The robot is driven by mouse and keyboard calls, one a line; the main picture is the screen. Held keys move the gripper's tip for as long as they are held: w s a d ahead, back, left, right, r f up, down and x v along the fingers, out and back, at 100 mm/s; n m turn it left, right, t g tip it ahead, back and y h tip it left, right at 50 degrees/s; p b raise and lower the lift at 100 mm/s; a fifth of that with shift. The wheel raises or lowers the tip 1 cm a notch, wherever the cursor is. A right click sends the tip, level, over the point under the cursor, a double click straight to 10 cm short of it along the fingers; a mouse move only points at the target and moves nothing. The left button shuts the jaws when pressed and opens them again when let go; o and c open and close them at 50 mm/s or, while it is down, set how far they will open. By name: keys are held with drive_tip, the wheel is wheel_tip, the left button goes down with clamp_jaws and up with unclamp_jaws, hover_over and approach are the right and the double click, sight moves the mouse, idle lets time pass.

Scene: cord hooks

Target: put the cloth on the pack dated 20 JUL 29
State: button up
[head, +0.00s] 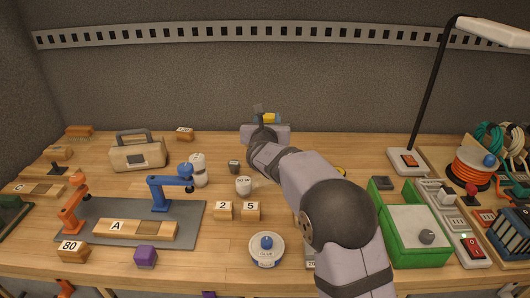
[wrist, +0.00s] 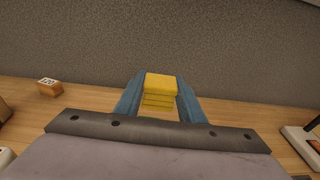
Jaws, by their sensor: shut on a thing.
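My gripper (wrist: 160,98) is shut on a yellow layered thing (wrist: 160,85), which looks like the folded cloth. The blue fingers stand on either side of it, and a bit of green shows below it. In the head view, the yellow cloth (head: 268,118) is held up at the back of the table, before the grey wall, and my arm hides part of it. I cannot make out a pack dated 20 JUL 29 in either view. A pale labelled thing (head: 311,263) is mostly hidden behind my arm, and its print cannot be read.
Wooden blocks 2 (head: 223,211) and 5 (head: 251,211), a white jar (head: 244,186) and a round glue tin (head: 266,251) stand mid-table. A grey mat (head: 190,235) with blue and orange clamps lies left. A green box (head: 418,247) and lamp (head: 408,161) stand right.

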drive_tip(key=shift+s+a+f+y, duration=0.1)
drive_tip(key=shift+a+f+y, duration=0.2)
drive_tip(key=shift+a+f, duration=0.15)
drive_tip(key=shift+f+p, duration=0.75)
drive_tip(key=shift+f, duration=4.3)
drive_tip(key=shift+f+b, duration=0.15)
drive_tip(key=shift+b, duration=0.2)
drive_tip(key=o, duration=1)
